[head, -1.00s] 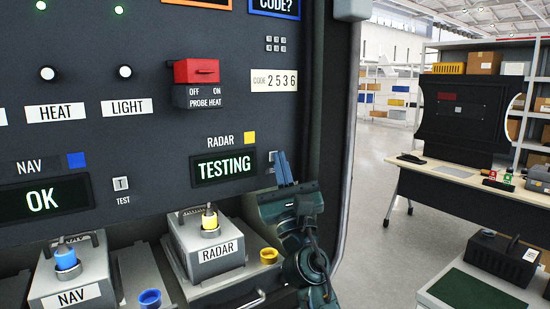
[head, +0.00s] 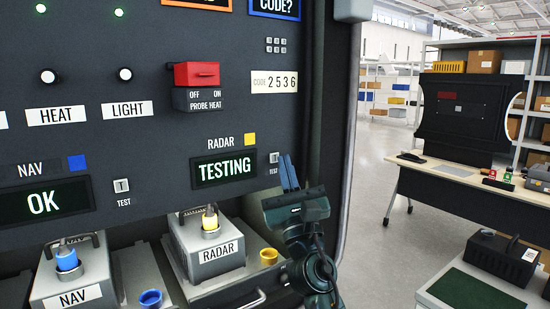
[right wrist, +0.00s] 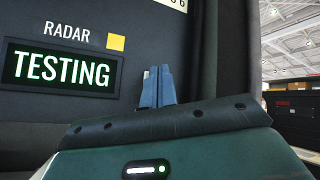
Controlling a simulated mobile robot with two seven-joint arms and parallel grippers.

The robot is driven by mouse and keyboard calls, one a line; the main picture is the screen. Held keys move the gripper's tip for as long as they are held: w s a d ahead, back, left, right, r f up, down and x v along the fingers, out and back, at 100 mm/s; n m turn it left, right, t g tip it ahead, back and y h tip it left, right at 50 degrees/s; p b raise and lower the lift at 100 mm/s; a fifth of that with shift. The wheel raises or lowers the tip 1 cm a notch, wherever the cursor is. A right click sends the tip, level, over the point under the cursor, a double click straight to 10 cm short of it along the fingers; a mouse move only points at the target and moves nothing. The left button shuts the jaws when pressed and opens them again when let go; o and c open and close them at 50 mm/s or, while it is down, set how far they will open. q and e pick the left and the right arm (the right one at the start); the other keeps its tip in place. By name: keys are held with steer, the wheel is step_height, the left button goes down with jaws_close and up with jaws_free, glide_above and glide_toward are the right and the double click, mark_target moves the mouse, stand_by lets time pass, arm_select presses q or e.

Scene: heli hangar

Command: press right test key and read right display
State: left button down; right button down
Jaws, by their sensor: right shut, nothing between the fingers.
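The right display (head: 225,169), under the RADAR label, reads TESTING in green. It also reads TESTING in the right wrist view (right wrist: 61,67). The right test key (head: 274,158) is a small pale key marked T, just right of that display, with TEST printed below it. My left gripper is not in view.
The NAV display (head: 44,202) reads OK, with its own test key (head: 121,185) beside it. The NAV box (head: 72,279) and RADAR box (head: 207,245) sit on the shelf below. A red probe heat cover (head: 196,73) is above. A desk (head: 459,174) stands at right.

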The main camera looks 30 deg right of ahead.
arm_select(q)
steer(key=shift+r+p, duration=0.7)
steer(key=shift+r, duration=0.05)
arm_select(e)
steer(key=s, duration=0.5)
steer(key=shift+d, duration=0.2)
